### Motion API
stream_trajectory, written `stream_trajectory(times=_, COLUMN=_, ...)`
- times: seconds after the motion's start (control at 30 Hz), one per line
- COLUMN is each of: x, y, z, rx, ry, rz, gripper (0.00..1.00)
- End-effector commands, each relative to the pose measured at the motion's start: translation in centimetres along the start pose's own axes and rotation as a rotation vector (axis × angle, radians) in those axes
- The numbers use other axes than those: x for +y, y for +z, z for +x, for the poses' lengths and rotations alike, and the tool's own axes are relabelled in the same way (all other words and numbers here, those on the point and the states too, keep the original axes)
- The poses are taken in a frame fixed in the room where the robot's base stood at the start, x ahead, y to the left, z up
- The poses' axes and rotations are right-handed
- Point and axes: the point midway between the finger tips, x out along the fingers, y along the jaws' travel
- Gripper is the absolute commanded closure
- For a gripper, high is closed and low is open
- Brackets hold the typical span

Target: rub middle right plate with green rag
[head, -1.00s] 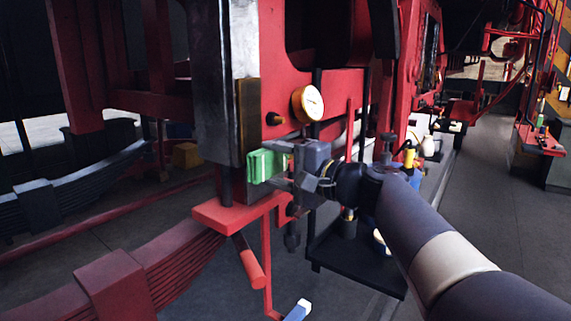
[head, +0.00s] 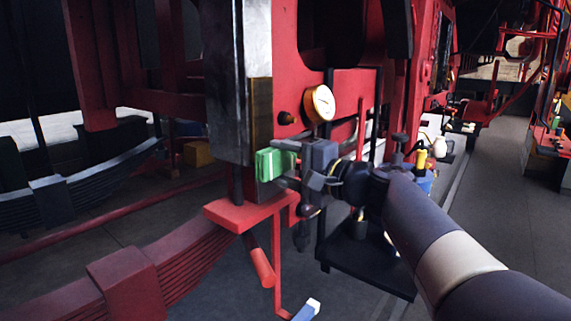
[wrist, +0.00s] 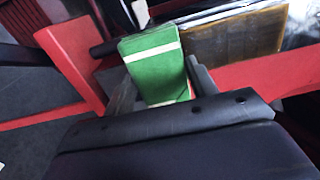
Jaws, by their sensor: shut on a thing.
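A green rag (head: 268,163) with a pale stripe is folded into a block. My gripper (head: 288,164) is shut on it, and the rag shows large between the jaws in the wrist view (wrist: 155,65). A brownish plate (head: 261,112) sits on the right face of the dark steel upright, below a shiny silver plate (head: 257,40). The rag is just below the brownish plate's lower end in the head view. In the wrist view the brownish plate (wrist: 228,38) lies just right of the rag. I cannot tell whether they touch, or which plate is the middle right one.
A round gauge (head: 319,103) is on the red frame right of the plates. A red bracket (head: 245,212) and leaf spring (head: 165,262) lie below the rag. A black tray (head: 365,270) stands under my arm. Open floor lies at the right.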

Motion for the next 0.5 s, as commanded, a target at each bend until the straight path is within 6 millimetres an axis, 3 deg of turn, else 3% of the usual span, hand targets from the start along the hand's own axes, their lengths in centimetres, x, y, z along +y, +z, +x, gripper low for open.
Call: stream_trajectory(times=0.5, x=-0.95, y=-0.01, z=0.49, rx=0.001, ry=-0.001, rz=0.000, gripper=0.64)
